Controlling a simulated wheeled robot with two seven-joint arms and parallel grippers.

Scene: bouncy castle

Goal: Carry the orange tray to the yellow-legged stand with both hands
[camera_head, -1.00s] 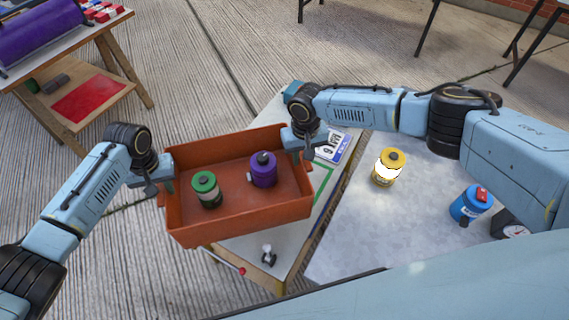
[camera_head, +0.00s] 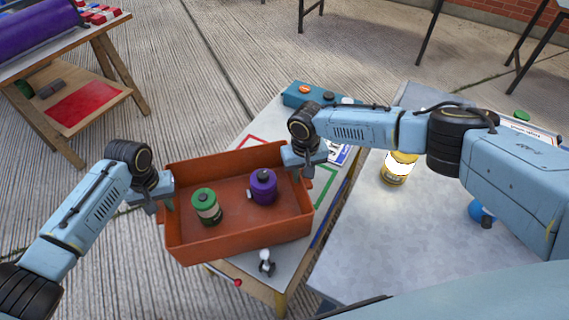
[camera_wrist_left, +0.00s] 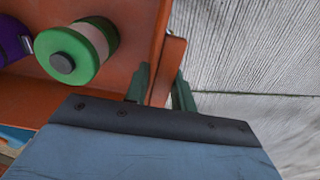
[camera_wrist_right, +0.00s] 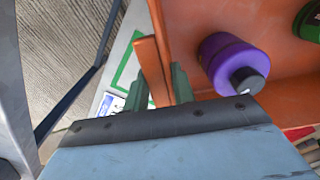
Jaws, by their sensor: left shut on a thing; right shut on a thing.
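The orange tray (camera_head: 245,240) is held up at its two short ends, above a white-topped stand. It carries a green-and-cream canister (camera_head: 207,207) and a purple canister (camera_head: 263,187), both upright. My left gripper (camera_head: 161,198) is shut on the tray's left end; the left wrist view shows its fingers (camera_wrist_left: 160,90) around the orange handle. My right gripper (camera_head: 303,166) is shut on the right end, its fingers (camera_wrist_right: 160,86) astride that handle in the right wrist view. The white-topped stand (camera_head: 236,262) has a yellowish front leg; the tray hides much of its top.
A teal box (camera_head: 310,95) sits on the stand's far end. A grey table (camera_head: 350,255) at right holds a yellow canister (camera_head: 398,170) and a partly hidden blue one (camera_head: 478,212). A wooden-legged table (camera_head: 105,60) with a red-panelled shelf stands at far left. Paved floor lies between.

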